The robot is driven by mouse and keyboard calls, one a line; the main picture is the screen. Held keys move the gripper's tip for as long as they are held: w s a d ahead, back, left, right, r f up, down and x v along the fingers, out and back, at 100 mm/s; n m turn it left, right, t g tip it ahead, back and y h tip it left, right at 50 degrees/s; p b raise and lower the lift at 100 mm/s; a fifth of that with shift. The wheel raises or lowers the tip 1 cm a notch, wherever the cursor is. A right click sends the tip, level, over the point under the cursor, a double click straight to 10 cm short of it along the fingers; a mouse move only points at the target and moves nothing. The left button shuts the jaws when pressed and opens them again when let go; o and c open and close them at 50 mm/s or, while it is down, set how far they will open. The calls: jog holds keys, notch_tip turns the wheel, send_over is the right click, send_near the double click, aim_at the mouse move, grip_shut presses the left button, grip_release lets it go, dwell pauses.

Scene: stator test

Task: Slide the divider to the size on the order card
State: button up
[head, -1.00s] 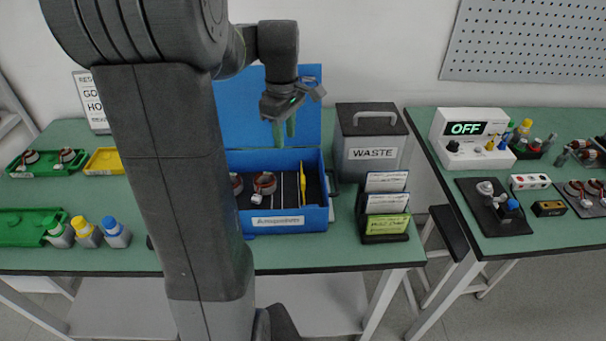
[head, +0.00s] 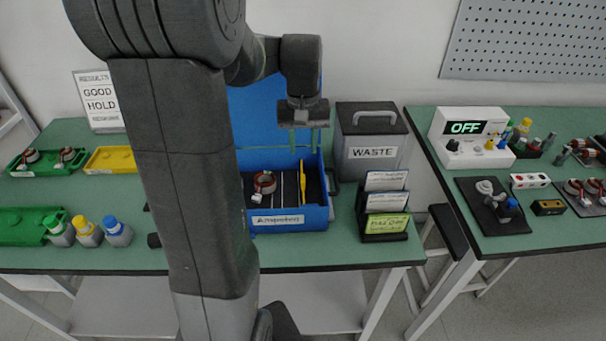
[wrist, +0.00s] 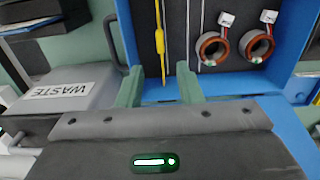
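The yellow divider (head: 302,186) stands upright in the blue box (head: 290,219), right of the coil. In the wrist view the divider (wrist: 160,40) appears between my two fingertips, nearer the left one, with no finger touching it that I can see. My gripper (head: 304,142) is open and empty, above the back of the box, its fingers pointing down. Its pale green fingers also show in the wrist view (wrist: 160,82). A rack of cards (head: 386,203) stands right of the box; their writing is too small to read, and I cannot tell which is the order card.
Thin pale slots or strips cross the dark box floor. Copper coils (wrist: 211,47) sit in the box, left of the divider in the head view. The box's raised blue lid (head: 262,112) stands behind. A grey waste bin (head: 371,145) is close on the right.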

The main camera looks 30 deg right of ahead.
aim_at(303, 178)
notch_tip(303, 178, down, 10)
jog(key=shift+f, duration=0.15)
dwell(0.3)
grip_shut()
